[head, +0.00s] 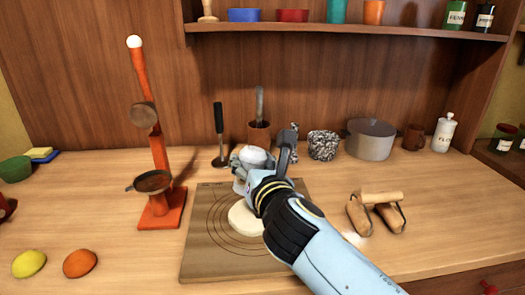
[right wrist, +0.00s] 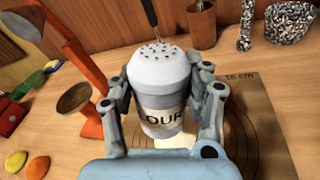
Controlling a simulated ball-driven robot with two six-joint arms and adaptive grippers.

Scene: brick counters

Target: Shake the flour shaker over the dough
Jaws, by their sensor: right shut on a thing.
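The flour shaker (right wrist: 160,93) has a pale body, a label reading "LOUR" and a domed white lid with holes. My right gripper (right wrist: 163,105) is shut on it, one finger on each side. In the head view the shaker (head: 252,157) is partly hidden by my right gripper (head: 256,172), above the board. The pale round dough (head: 243,218) lies on the board (head: 205,225) with printed rings, just below the gripper and partly covered by my arm. In the right wrist view only a bit of the dough (right wrist: 180,141) shows below the shaker. My left gripper is out of view.
An orange press stand (head: 160,205) stands left of the board. A ladle (head: 219,135) and a brown crock (head: 259,134) are behind. A pot (head: 370,139) and rolling pins (head: 380,210) lie to the right; a lemon (head: 29,264) and an orange (head: 80,263) at front left.

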